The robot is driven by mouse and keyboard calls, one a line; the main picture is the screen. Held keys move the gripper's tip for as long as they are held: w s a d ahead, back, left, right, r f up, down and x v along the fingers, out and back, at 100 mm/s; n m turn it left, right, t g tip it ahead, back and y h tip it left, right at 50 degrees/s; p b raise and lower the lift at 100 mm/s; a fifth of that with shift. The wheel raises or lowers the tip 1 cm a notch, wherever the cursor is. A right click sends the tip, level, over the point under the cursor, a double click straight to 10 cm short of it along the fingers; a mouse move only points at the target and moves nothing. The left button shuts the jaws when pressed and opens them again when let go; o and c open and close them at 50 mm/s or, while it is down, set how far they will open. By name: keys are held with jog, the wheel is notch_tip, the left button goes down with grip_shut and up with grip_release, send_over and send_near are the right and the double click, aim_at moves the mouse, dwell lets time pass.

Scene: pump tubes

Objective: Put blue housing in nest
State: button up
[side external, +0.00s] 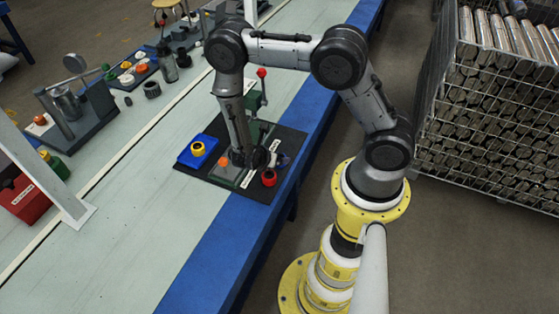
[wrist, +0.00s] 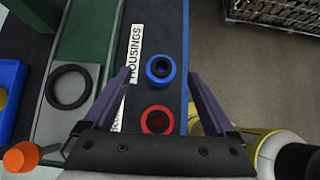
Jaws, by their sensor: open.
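The blue housing (wrist: 160,60), a short ring-shaped part with a dark centre, stands on the dark mat next to the HOUSINGS label in the wrist view. My gripper (wrist: 160,76) is open, with one finger to each side of the blue housing and no visible contact; their height difference is unclear. In the side view my gripper (side external: 250,160) is low over the fixture, and the arm partly hides that area. A black ring (wrist: 68,104) on the grey plate, left of the fingers, may be the nest; it looks empty.
A red housing (wrist: 156,126) stands just below the blue one in the wrist view. A blue tray (side external: 186,157) holds a yellow part (side external: 198,149). An orange knob (wrist: 20,157) sits near the plate. A red-knobbed lever (side external: 262,73) rises behind the gripper.

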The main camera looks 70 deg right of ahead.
jog(key=shift+x, duration=2.85)
jog(key=shift+s, duration=0.1)
grip_shut()
